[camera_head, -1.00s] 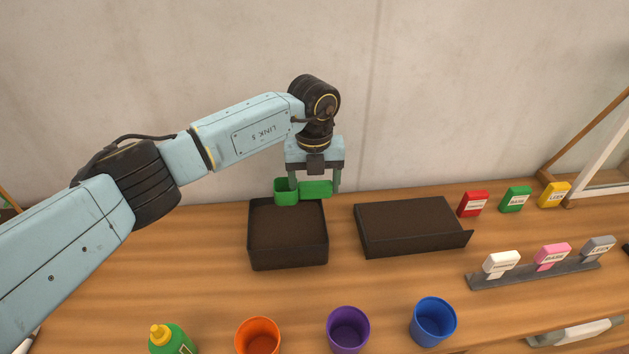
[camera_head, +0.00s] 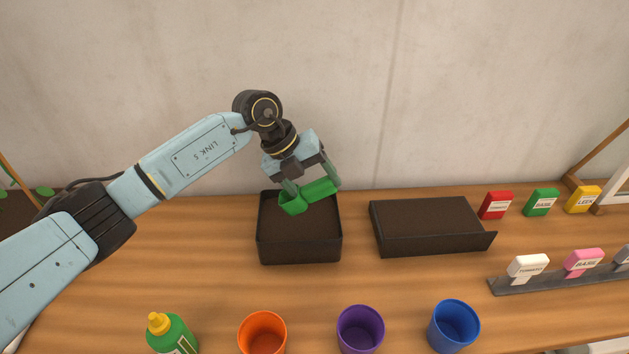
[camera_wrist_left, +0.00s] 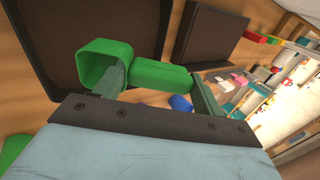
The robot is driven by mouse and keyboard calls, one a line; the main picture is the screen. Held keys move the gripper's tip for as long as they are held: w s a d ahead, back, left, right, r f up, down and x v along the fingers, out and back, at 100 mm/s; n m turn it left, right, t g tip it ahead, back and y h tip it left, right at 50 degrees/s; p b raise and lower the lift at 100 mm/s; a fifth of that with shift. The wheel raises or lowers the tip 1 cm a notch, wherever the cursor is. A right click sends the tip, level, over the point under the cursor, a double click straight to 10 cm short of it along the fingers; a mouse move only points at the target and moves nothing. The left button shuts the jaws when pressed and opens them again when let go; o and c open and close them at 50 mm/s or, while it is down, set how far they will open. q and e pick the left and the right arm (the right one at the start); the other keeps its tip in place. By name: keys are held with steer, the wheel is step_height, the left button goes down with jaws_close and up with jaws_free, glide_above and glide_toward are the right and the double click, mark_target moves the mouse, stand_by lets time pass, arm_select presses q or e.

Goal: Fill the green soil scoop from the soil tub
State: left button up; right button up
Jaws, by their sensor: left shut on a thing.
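The green soil scoop (camera_head: 293,203) is tilted, with its cup low on the left and its handle (camera_head: 322,188) up to the right. My left gripper (camera_head: 308,188) is shut on the scoop's handle. The black soil tub (camera_head: 300,250) holds dark brown soil, and the scoop's cup is over the soil near the tub's back edge; I cannot tell whether it touches. In the left wrist view the scoop (camera_wrist_left: 103,66) shows its cup opening, and the inside that shows is green. The tub (camera_wrist_left: 80,20) lies behind it there. My right gripper is not seen.
A low black soil tray (camera_head: 432,226) stands right of the tub. An orange cup (camera_head: 262,333), a purple cup (camera_head: 360,330), a blue cup (camera_head: 453,326) and a green bottle (camera_head: 171,334) line the front. Seed packets (camera_head: 541,202) and a label rack (camera_head: 560,279) are at right.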

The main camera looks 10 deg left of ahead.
arm_select(q)
steer(key=shift+f+b, duration=0.9)
steer(key=shift+f, duration=1.1)
steer(key=shift+r, duration=0.2)
steer(key=shift+r+p, duration=0.25)
steer(key=shift+p, duration=0.4)
steer(key=shift+d+r+y, duration=0.1)
steer(key=shift+d+y, duration=0.05)
steer(key=shift+y, duration=0.15)
steer(key=shift+w+d+r+y+p, duration=0.1)
steer(key=shift+d+r+y+p, duration=0.2)
steer(key=shift+p, duration=0.6)
steer(key=shift+w+d+r+g+y+p, duration=0.15)
steer(key=shift+d+r+g+y+p, duration=0.2)
steer(key=shift+r+y+p, duration=0.4)
steer(key=shift+d+f, duration=0.1)
steer(key=shift+f, duration=0.05)
